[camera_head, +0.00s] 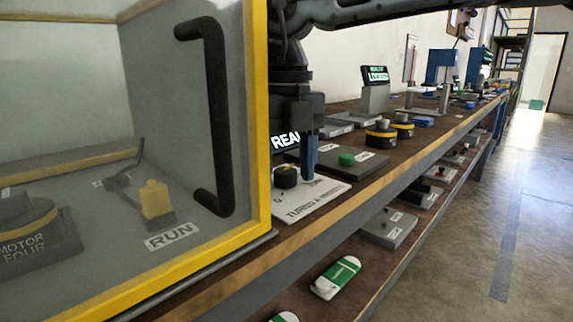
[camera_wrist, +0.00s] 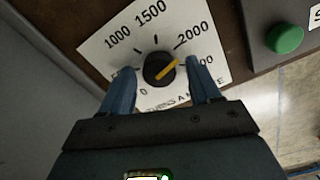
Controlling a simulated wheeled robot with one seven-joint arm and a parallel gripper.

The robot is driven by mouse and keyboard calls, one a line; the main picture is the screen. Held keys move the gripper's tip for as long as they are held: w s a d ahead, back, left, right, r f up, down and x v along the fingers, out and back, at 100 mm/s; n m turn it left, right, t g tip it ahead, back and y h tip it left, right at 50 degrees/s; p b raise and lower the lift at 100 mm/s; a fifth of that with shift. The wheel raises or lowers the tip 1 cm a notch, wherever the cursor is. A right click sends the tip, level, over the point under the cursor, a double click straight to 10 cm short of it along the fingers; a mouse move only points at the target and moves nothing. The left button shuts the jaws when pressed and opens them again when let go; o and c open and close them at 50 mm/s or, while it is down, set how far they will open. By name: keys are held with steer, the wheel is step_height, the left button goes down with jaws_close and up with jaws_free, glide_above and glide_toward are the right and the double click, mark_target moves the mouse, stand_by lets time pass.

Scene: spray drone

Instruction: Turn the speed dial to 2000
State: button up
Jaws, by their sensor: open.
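The speed dial is a black round knob (camera_wrist: 160,68) with a yellow pointer, on a white plate (camera_wrist: 125,38) printed with numbers. The pointer aims up and right, toward the 2000 label (camera_wrist: 193,33) or slightly below it; I cannot tell if it lines up exactly with the 2000 tick. My gripper (camera_wrist: 159,66) is open, with one blue finger on each side of the knob and gaps visible between. In the head view the knob (camera_head: 286,177) sits just left of my gripper (camera_head: 308,172), which points down. The number to the right of the knob is partly hidden by a finger.
A green button (camera_wrist: 285,39) on a grey box is right of the plate. In the head view, a yellow-framed clear enclosure (camera_head: 258,150) with a black handle stands close at left. Several devices line the bench (camera_head: 345,192) beyond; the floor at right is clear.

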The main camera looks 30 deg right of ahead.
mark_target(286, 171)
steer(key=shift+r, duration=0.1)
step_height(286, 171, up, 8)
steer(key=shift+f+p, duration=0.2)
steer(key=shift+p, duration=0.95)
steer(key=shift+f, duration=0.1)
